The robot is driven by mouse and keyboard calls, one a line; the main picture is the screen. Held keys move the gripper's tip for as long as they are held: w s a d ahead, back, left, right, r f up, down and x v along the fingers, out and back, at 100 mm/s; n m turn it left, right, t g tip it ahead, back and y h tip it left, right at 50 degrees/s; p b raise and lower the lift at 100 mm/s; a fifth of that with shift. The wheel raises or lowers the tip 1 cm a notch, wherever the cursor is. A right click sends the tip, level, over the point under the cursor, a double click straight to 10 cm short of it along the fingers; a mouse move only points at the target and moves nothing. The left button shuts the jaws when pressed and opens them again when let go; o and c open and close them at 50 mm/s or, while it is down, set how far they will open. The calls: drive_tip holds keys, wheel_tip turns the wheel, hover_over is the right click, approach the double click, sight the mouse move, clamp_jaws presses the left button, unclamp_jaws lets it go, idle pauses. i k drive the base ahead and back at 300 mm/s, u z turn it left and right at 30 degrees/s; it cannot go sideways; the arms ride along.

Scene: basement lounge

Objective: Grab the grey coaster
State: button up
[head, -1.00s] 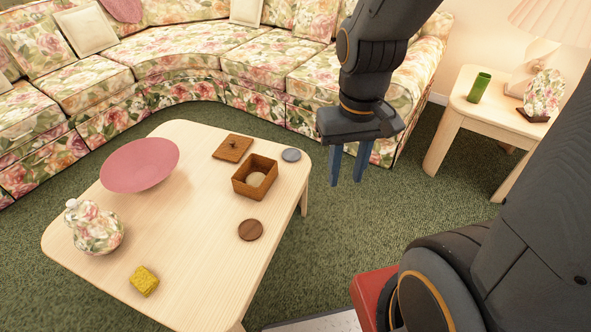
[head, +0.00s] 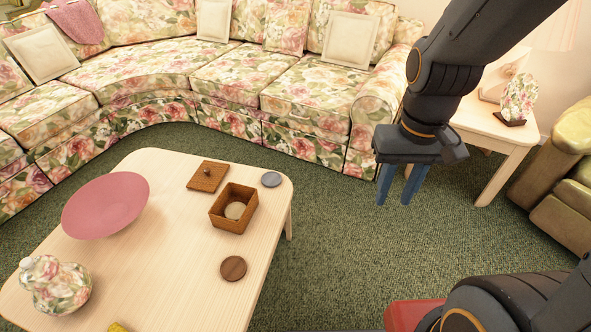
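The grey coaster (head: 271,179) is a small flat disc lying on the coffee table (head: 180,272) near its far right corner. My gripper (head: 397,188) hangs fingers-down in the air to the right of the table, over the green carpet. Its two blue fingers are apart with nothing between them. It is well clear of the coaster, which is fully visible.
Beside the coaster are a wooden box (head: 234,226) holding a pale round thing and its lid (head: 207,176). A brown coaster (head: 233,268), a pink bowl (head: 106,206) and a floral jar (head: 56,286) share the table. A floral sofa (head: 225,77) stands behind.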

sight(271, 179)
drive_tip(key=u, duration=0.1)
drive_tip(key=i, duration=1)
drive_tip(key=u, duration=0.8)
